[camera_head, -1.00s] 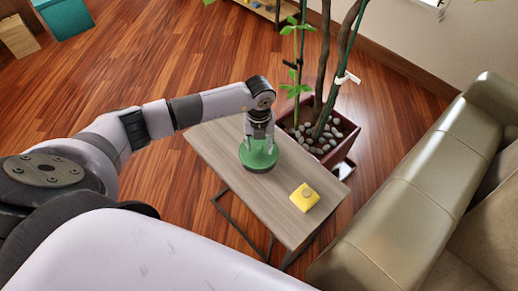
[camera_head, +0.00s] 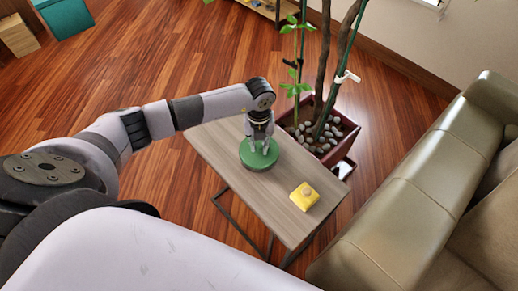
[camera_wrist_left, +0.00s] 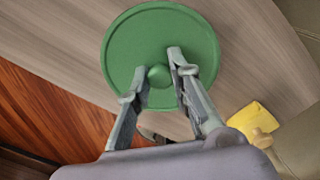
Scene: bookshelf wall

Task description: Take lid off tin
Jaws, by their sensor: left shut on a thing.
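The tin is round, and its green lid (camera_head: 247,158) with a small round knob (camera_wrist_left: 159,75) faces up on the small table. The lid also shows from above in the left wrist view (camera_wrist_left: 145,35). The tin's body is mostly hidden under the lid. My left gripper (camera_head: 259,150) points down from above and is shut on the knob, with one finger on each side of it. The lid sits on the tin, with no gap that I can see. My right gripper is not in view.
A yellow block-like thing with a tan knob (camera_head: 304,196) sits near the table's front right corner. The wooden table (camera_head: 222,140) is otherwise bare. A potted plant with stones (camera_head: 320,138) stands close behind it. A grey-green sofa (camera_head: 410,190) is to the right.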

